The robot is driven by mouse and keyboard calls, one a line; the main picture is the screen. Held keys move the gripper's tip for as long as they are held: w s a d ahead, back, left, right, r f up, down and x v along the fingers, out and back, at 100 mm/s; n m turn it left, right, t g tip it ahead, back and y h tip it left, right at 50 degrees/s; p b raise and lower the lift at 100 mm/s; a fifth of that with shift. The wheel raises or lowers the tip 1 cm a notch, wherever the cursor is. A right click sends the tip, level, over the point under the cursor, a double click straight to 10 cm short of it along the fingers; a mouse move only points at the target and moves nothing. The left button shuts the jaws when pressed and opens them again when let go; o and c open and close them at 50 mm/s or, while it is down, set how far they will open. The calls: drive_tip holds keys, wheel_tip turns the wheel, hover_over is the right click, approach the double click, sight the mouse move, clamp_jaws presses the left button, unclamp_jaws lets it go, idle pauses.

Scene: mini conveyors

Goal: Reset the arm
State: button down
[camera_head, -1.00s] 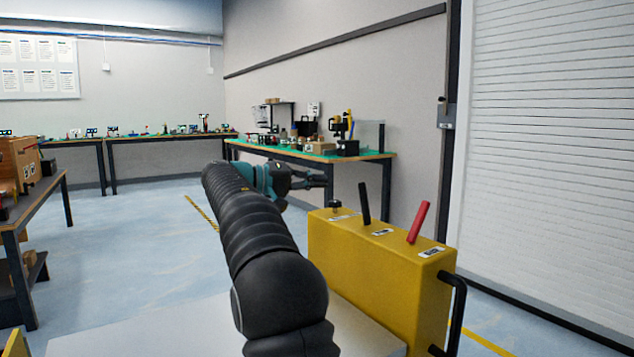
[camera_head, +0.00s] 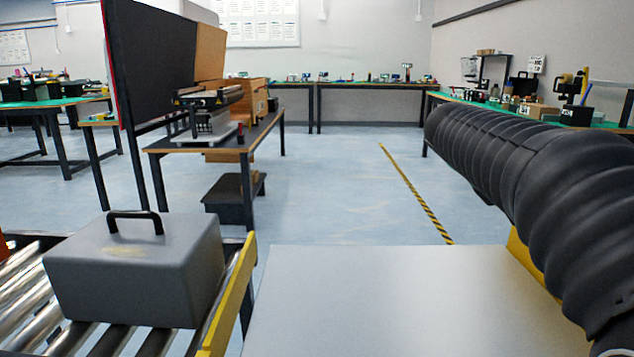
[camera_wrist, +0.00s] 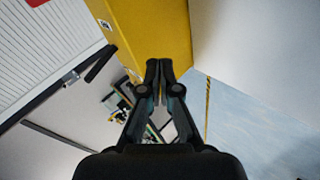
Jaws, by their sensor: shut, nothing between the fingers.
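My arm, in a black ribbed sleeve, reaches in from the right of the head view, and its end is out of sight there. My gripper (camera_wrist: 159,68) shows in the wrist view with its two black fingertips together and nothing between them. Beside the fingertips in that view is a yellow box (camera_wrist: 158,30). Only a thin yellow part shows behind my arm in the head view.
A grey case (camera_head: 135,268) with a black handle sits on a roller conveyor (camera_head: 25,300) at the left. A workbench (camera_head: 215,145) stands beyond it. Green-topped benches (camera_head: 372,85) line the back wall. Open floor (camera_head: 340,185) with a striped line (camera_head: 415,190) lies ahead.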

drive_tip(key=s+a+f+n+t+y+p, duration=0.1)
drive_tip(key=s+a+f+t+y+p, duration=0.1)
drive_tip(key=s+a+f+y, duration=0.7)
drive_tip(key=s+a+f+t, duration=0.1)
drive_tip(key=s+a+f, duration=0.6)
drive_tip(key=s+a, duration=0.4)
drive_tip(key=shift+s+a+f+n+t+y, duration=0.15)
drive_tip(key=shift+f+n+t+y, duration=0.15)
drive_tip(key=shift+n+t, duration=0.1)
drive_tip(key=shift+a, duration=0.15)
